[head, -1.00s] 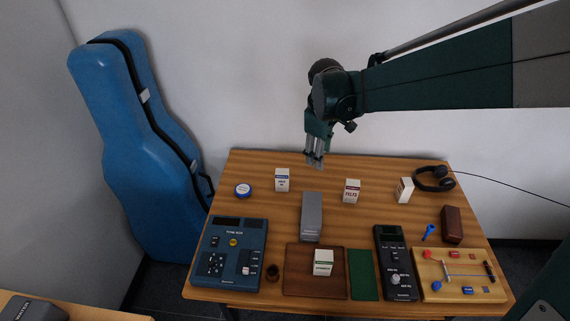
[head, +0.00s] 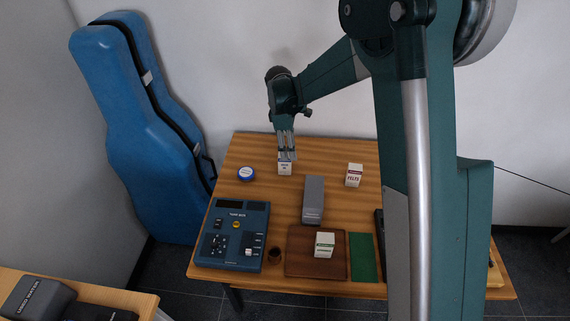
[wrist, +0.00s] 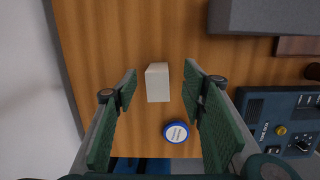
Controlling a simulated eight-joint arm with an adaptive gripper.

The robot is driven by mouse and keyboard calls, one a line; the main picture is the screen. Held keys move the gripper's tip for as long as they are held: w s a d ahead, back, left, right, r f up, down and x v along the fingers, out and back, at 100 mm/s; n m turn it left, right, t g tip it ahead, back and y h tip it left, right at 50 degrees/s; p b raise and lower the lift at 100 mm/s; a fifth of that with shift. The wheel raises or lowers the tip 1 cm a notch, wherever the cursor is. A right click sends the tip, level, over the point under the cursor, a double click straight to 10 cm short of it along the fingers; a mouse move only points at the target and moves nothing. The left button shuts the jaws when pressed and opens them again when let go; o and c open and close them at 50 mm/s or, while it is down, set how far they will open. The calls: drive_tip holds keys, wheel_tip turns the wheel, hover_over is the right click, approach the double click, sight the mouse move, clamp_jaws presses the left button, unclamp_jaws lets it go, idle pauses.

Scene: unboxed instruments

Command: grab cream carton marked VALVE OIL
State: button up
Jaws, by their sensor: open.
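The cream carton (head: 285,170) stands upright near the back left of the wooden table; its small dark lettering is partly covered by my fingers and hard to read now. My gripper (head: 286,157) points down over it, with the fingertips at about its top in the head view. In the wrist view the carton (wrist: 157,83) shows its pale top between the two open green fingers, with space on both sides. Nothing is held. Another cream carton (head: 354,175), marked FELTS, stands to the right. A third, green-banded carton (head: 324,245) is on the brown tray (head: 300,262).
A round blue-edged tin (head: 246,174) lies left of the carton and shows close by in the wrist view (wrist: 176,132). A grey block (head: 314,200) stands to the front right. A blue device (head: 232,235) is at the front left. My arm hides the table's right side.

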sight(287, 166)
drive_tip(key=shift+n, duration=0.5)
drive_tip(key=shift+w+a+f, duration=0.25)
drive_tip(key=shift+a+f, duration=0.35)
drive_tip(key=shift+f, duration=0.3)
drive_tip(key=shift+w+a+f, duration=0.25)
drive_tip(key=shift+a+f, duration=0.3)
drive_tip(key=shift+f, duration=0.3)
drive_tip(key=shift+d+f, duration=0.2)
drive_tip(key=shift+f, duration=1.05)
drive_tip(key=shift+s+d+f+b, duration=0.1)
drive_tip(key=shift+d+f+b, duration=0.1)
drive_tip(key=shift+f, duration=1.1)
drive_tip(key=shift+s+d+f+b, duration=0.1)
drive_tip(key=shift+d+f+b, duration=0.1)
drive_tip(key=shift+f, duration=1.1)
drive_tip(key=c, duration=1)
